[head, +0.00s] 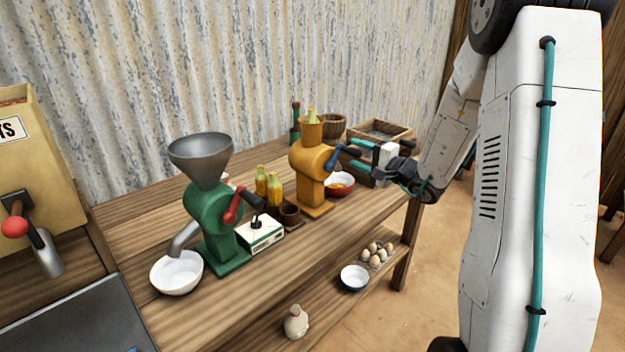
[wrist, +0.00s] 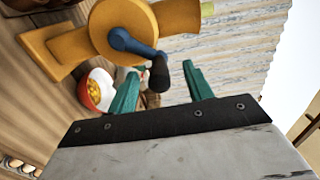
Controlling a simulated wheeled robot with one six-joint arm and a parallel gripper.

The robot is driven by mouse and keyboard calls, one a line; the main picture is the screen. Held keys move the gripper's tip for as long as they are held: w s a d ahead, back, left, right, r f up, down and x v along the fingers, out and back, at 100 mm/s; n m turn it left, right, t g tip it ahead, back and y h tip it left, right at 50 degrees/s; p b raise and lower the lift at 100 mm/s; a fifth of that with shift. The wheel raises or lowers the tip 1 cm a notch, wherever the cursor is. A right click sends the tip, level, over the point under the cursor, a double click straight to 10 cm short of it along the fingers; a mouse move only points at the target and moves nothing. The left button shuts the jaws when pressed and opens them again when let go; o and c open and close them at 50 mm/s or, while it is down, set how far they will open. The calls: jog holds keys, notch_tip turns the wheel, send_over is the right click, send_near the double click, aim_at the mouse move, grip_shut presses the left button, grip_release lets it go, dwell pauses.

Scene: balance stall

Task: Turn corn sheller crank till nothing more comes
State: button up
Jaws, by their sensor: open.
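The yellow corn sheller (head: 312,172) stands toward the right end of the wooden bench, with a corn cob (head: 311,115) sticking up from its top. Its blue crank (head: 335,158) is on the side facing my arm. In the wrist view the crank (wrist: 130,43) ends in a dark handle (wrist: 159,72). A red bowl (head: 340,184) with yellow kernels sits beside the sheller; the bowl also shows in the wrist view (wrist: 106,88). My gripper (head: 360,157) is open, with its teal fingers near the crank handle. In the wrist view the handle appears just beyond the fingers, and I cannot tell whether they touch it.
A green mill (head: 210,215) with a grey funnel, red crank and white bowl (head: 177,273) stands to the left. Corn cobs (head: 269,186) and a white box (head: 260,235) stand between the machines. A wooden crate (head: 380,132) is behind my gripper. Eggs (head: 376,254) lie on the lower shelf.

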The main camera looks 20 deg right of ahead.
jog(key=v, duration=0.6)
jog(key=shift+s, duration=0.1)
dwell(0.5)
jog(key=shift+m, duration=0.3)
jog(key=s+a+n+g+y, duration=0.5)
jog(key=s+a+g, duration=0.85)
jog(key=a, duration=0.35)
jog(key=s+a+r+n+g+h, duration=0.1)
jog(key=s+r+n+h, duration=0.2)
jog(key=s, duration=0.6)
jog(key=s+a+r+n+g+h, duration=0.1)
jog(key=s+a+r+n+h, duration=0.1)
jog(key=s+n+h, duration=0.4)
jog(key=s+r+h, duration=0.1)
jog(key=s+h, duration=0.1)
jog(key=s, duration=0.1)
jog(key=shift+a+r+n, duration=0.25)
jog(key=shift+r+n, duration=0.05)
jog(key=shift+r, duration=0.1)
